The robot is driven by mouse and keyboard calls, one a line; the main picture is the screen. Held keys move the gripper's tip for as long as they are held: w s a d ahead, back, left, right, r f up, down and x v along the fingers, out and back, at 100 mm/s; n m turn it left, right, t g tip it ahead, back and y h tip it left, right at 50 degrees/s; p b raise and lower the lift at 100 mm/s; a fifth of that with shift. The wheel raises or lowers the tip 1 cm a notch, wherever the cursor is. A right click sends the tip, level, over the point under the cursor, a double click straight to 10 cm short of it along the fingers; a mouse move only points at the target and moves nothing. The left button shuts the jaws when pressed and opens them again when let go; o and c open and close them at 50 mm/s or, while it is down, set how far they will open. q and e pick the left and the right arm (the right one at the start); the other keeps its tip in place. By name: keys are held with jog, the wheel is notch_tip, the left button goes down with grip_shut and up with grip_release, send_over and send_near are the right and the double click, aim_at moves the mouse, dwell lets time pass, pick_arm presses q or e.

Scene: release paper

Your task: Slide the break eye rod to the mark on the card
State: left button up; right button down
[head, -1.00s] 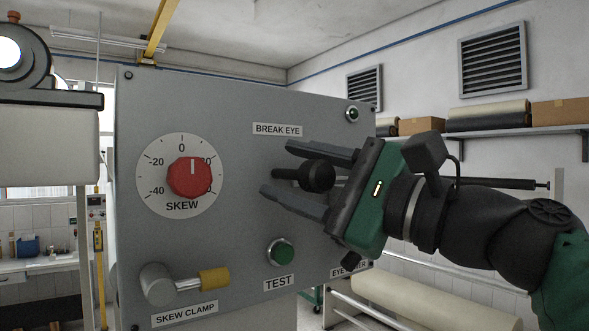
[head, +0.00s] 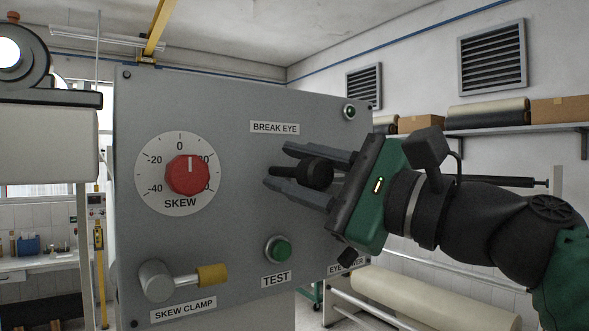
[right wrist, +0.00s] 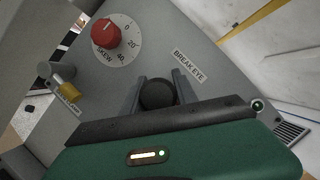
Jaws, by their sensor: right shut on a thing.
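The break eye rod ends in a round black knob (head: 316,173) in front of the grey panel, below the BREAK EYE label (head: 275,128). My right gripper (head: 277,166) is shut on this knob, with one finger above it and one below in the head view. In the right wrist view the knob (right wrist: 157,95) sits between the two fingers. A thin black rod (head: 505,182) with a small end piece shows to the right, behind my right arm. I cannot make out the card or its mark. My left gripper is not in view.
The panel (head: 225,105) carries a red SKEW dial (head: 187,175), a green TEST button (head: 281,250) and a yellow-tipped SKEW CLAMP lever (head: 212,275). A label at the lower right (head: 345,268) is partly hidden by my gripper. A pale roll (head: 430,298) lies behind.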

jog(key=shift+s, duration=0.1)
dwell(0.5)
jog(key=shift+s+d+f+b, duration=0.1)
jog(key=shift+s+d+b, duration=0.1)
jog(key=shift+b, duration=0.25)
jog(key=c, duration=1.2)
grip_release()
jog(key=shift+s, duration=0.1)
jog(key=shift+o, duration=1.2)
jog(key=shift+s, duration=0.15)
